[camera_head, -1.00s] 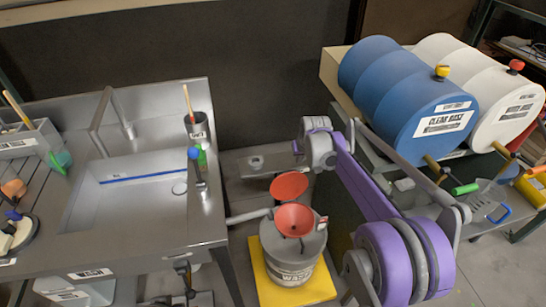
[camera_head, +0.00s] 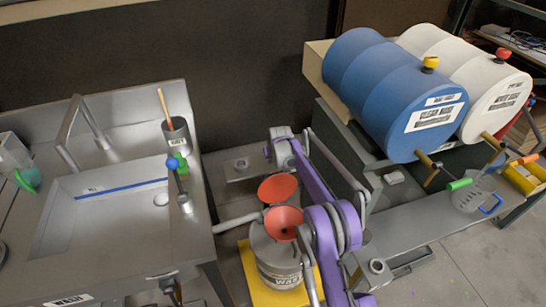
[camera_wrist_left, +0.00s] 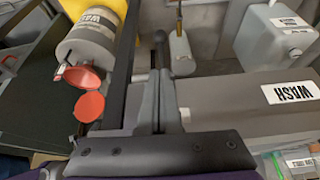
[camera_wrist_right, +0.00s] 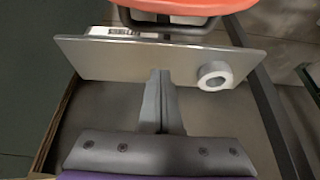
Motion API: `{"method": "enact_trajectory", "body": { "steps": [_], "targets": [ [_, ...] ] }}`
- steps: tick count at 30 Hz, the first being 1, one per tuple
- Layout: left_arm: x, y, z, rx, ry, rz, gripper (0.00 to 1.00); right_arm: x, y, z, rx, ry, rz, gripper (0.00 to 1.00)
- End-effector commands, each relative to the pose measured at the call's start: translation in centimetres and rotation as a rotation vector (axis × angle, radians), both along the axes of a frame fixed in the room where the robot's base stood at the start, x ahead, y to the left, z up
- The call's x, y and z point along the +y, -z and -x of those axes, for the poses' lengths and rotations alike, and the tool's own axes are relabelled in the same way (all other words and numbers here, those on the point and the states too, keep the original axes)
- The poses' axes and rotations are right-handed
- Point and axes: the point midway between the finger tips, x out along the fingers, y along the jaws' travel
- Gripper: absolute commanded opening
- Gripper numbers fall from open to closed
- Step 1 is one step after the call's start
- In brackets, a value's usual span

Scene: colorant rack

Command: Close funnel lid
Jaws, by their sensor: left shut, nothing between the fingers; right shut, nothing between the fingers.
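The red funnel (camera_head: 283,222) sits on top of the grey WASH bucket (camera_head: 280,265). Its round red lid (camera_head: 277,187) is open, tilted up behind the funnel. Funnel (camera_wrist_left: 85,76) and lid (camera_wrist_left: 90,106) also show in the left wrist view. My right gripper (camera_head: 268,152) is behind the lid and apart from it, shut and empty. In the right wrist view its fingers (camera_wrist_right: 160,90) point over a metal plate, with a red rim, probably the lid (camera_wrist_right: 175,5), at the top edge. My left gripper (camera_wrist_left: 159,50) is shut and empty, away from the lid.
The metal sink (camera_head: 115,225) stands left of the bucket. A blue drum (camera_head: 400,95) and a white drum (camera_head: 475,80) lie at the right on a rack. A grey plate with a ring (camera_head: 240,165) lies behind the lid. A yellow base (camera_head: 262,295) is under the bucket.

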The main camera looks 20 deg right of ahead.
Motion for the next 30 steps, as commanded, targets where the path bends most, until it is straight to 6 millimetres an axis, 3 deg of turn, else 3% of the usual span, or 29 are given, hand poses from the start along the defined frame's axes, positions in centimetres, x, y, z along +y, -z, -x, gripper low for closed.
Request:
{"method": "enact_trajectory", "body": {
  "steps": [1,15,30],
  "targets": [
    [0.0,0.0,0.0,0.000,0.000,0.000,0.00,0.0,0.7,-0.3,0.000,0.000,0.000,0.00],
    [0.0,0.1,0.0,0.000,0.000,0.000,0.00,0.0,1.0,3.6,0.000,0.000,0.000,0.00],
    [0.0,0.2,0.0,0.001,0.000,0.000,0.00,-0.1,1.0,3.9,-0.009,0.000,0.000,0.00]
  ]
}}
